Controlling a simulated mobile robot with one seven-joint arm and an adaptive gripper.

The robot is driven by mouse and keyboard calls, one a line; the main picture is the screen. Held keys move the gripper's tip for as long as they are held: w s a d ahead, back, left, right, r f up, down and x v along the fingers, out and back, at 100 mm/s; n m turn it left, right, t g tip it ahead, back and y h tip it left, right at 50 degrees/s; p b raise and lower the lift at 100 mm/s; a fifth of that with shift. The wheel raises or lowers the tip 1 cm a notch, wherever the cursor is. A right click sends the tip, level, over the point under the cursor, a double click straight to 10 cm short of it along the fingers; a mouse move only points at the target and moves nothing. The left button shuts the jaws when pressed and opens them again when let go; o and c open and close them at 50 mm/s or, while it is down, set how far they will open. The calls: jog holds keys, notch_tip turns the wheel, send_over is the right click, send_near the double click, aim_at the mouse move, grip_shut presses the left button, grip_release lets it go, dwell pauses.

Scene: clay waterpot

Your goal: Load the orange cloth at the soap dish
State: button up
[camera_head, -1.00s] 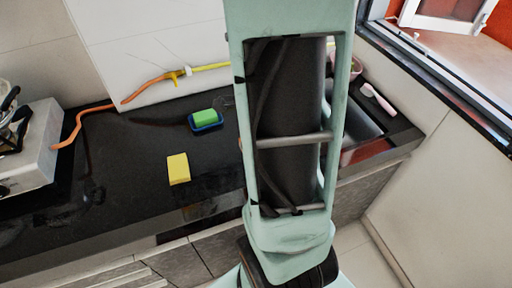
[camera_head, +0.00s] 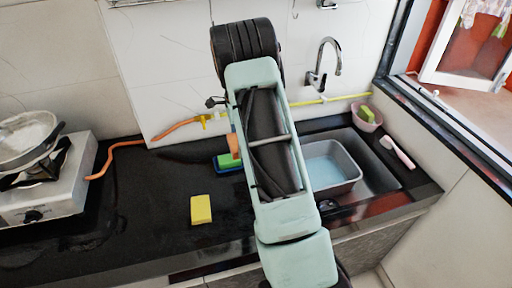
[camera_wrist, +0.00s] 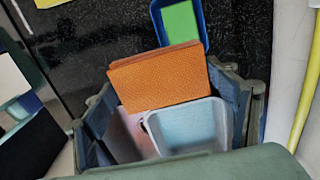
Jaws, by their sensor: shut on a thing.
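The orange cloth (camera_wrist: 160,78) looks like a flat, textured rectangle in the wrist view. My gripper (camera_wrist: 163,85) is shut on it, with a finger at each side. In the head view my arm hides the gripper and most of the cloth; an orange edge (camera_head: 234,145) shows left of the arm, close by the soap dish. The soap dish (camera_head: 222,170) is blue, holds a green soap (camera_head: 232,161) and sits on the black counter. In the wrist view the dish (camera_wrist: 157,27) lies just beyond the cloth, whose edge overlaps its near end; I cannot tell whether they touch.
A yellow sponge (camera_head: 201,209) lies on the counter in front of the dish. A grey tub (camera_head: 335,172) stands in the sink at right, under a faucet (camera_head: 325,62). A stove with a pan (camera_head: 25,135) stands left. An orange and yellow hose (camera_head: 178,127) runs along the wall.

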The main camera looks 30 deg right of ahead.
jog(key=p, duration=0.1)
send_over(229, 158)
notch_tip(229, 158, down, 2)
jog(key=shift+f+b, duration=0.95)
jog(key=shift+f, duration=2.1)
jog(key=shift+s+f+b, duration=0.1)
jog(key=shift+f+b, duration=0.5)
jog(key=shift+b, duration=0.15)
dwell(0.4)
notch_tip(229, 158, up, 7)
jog(key=p, duration=0.2)
jog(key=shift+p, duration=0.4)
jog(key=shift+a, duration=0.1)
dwell(0.6)
